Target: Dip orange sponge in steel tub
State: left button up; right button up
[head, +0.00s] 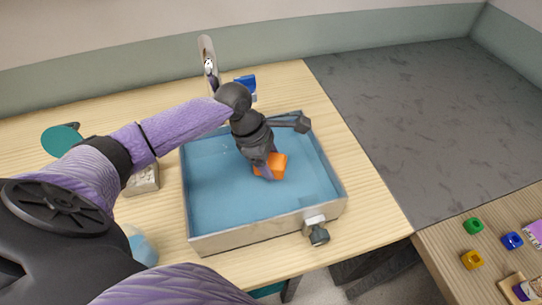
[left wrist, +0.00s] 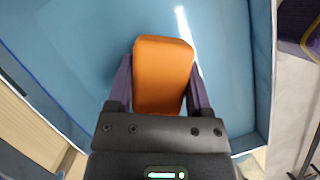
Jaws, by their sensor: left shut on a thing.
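The orange sponge (head: 279,162) is held by my left gripper (head: 265,172) inside the steel tub (head: 250,231). The left wrist view shows the sponge (left wrist: 162,75) between the two purple fingers of the left gripper (left wrist: 161,88), which touch its sides. The tub has a grey rim and a blue interior. In the head view the sponge is over the tub's middle, within its walls. I cannot tell whether it touches the bottom. My right gripper is not in view.
A tap-like fitting (head: 317,231) sticks out of the tub's front wall. A blue object (head: 246,83) stands behind the tub. A green round thing (head: 62,140) is at the left. Green (head: 473,226), blue (head: 512,241) and yellow (head: 472,259) pieces lie on another table at the right.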

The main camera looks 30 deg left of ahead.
pick_arm(q)
notch_tip(320, 180, down, 8)
jog(key=shift+r+b, duration=0.15)
jog(key=shift+b, duration=0.9)
dwell(0.6)
notch_tip(320, 180, up, 11)
jog(key=p, duration=1.3)
jog(key=shift+r, duration=0.1)
jog(key=shift+p, duration=0.3)
